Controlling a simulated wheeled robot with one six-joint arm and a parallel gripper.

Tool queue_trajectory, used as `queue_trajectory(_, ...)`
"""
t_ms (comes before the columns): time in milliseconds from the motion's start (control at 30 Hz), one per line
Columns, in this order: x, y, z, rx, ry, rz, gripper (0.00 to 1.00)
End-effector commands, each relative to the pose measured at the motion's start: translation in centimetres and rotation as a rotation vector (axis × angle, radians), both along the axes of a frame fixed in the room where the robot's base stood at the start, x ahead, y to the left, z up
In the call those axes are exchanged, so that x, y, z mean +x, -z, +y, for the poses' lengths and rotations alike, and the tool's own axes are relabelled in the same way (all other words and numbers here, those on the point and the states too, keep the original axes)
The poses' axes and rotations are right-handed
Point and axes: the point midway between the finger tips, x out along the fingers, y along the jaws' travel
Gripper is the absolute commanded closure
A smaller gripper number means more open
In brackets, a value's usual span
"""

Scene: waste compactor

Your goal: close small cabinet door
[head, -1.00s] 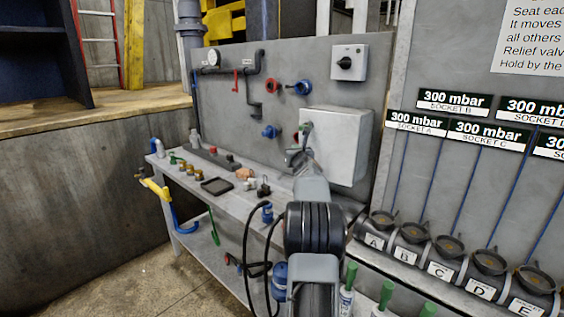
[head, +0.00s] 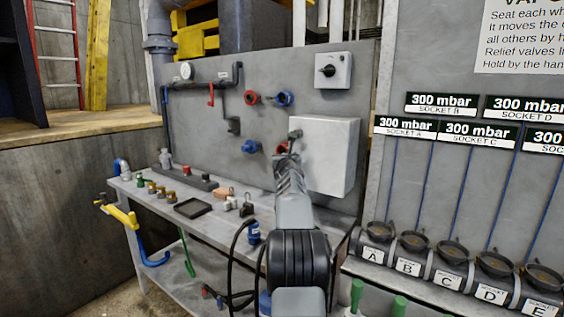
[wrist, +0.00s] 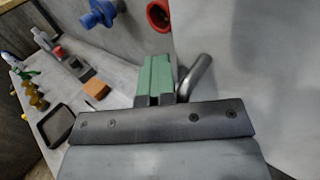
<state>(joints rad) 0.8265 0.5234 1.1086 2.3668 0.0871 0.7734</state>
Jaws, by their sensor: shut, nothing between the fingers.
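The small cabinet (head: 328,155) is a light grey box on the grey back panel. Its pale front also fills the right of the wrist view (wrist: 255,60). I cannot tell from these views how far its door stands open. A curved grey metal handle (wrist: 197,76) shows at the door's left side in the wrist view. My gripper (wrist: 154,75) has green fingers pressed together with nothing between them. They are just left of the handle, beside it; whether they touch it is unclear. In the head view my gripper (head: 292,140) is at the cabinet's left edge.
A workbench (head: 215,228) below holds a black tray (head: 193,207), an orange block (head: 224,193) and several small fittings. Red (head: 252,98) and blue (head: 251,146) valves stick out left of the cabinet. A row of labelled sockets (head: 411,257) is at the right.

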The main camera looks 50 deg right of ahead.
Motion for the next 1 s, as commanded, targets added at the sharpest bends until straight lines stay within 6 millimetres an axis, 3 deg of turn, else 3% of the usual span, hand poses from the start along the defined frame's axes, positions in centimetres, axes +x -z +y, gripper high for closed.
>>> queue_trajectory(367,-0.4,0.1,-0.3,0.001,0.011,0.004,1.00)
queue_trajectory(533,-0.5,0.5,0.5,-0.001,0.010,0.005,1.00)
queue_trajectory(667,-0.5,0.7,2.4,-0.003,0.007,0.003,1.00)
queue_trajectory(1000,-1.0,0.5,9.5,-0.005,-0.003,0.001,1.00)
